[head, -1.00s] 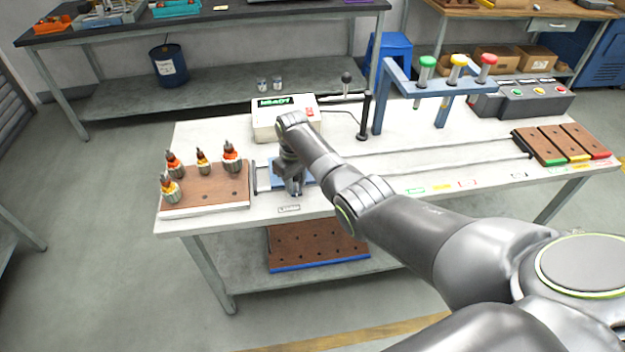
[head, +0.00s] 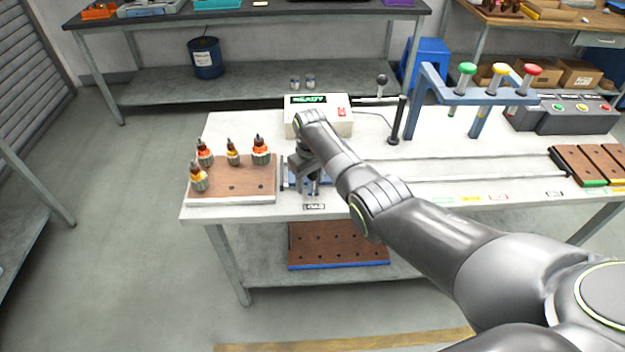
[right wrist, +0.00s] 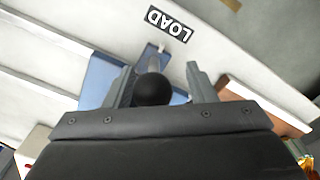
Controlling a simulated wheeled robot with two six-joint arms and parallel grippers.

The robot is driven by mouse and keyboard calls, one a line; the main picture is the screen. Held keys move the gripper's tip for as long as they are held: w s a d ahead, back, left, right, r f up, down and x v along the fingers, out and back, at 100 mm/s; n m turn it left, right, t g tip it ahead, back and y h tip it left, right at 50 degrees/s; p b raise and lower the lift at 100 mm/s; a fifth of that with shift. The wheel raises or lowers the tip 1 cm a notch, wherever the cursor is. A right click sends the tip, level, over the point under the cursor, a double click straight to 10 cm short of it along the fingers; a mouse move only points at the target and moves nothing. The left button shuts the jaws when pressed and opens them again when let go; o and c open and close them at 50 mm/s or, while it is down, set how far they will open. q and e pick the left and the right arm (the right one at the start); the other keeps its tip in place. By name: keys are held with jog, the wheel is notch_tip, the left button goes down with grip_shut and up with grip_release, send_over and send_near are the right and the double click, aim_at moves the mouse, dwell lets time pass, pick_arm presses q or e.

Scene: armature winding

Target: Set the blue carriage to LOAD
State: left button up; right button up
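The blue carriage (head: 325,187) sits at the left end of the rails, beside the LOAD label (head: 314,207), partly hidden by my right arm. In the right wrist view the carriage (right wrist: 98,82) lies below my gripper, and the LOAD label (right wrist: 168,24) is just beyond its edge. A black ball knob (right wrist: 153,89) stands between the fingers of my right gripper (right wrist: 161,85). The fingers are apart, with a gap beside the knob. In the head view my right gripper (head: 313,188) points down over the carriage. My left gripper is not in view.
A wooden board (head: 235,185) with several armatures stands left of the carriage. A box reading READY (head: 320,118) is behind it. A black post (head: 398,122) and blue frame (head: 415,100) stand behind the rails. The rails (head: 470,165) run clear to the right.

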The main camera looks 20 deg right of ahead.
jog(key=shift+d, duration=0.1)
jog(key=shift+r, duration=0.4)
notch_tip(320, 180, up, 16)
jog(key=shift+r, duration=0.25)
jog(key=shift+s+f, duration=0.1)
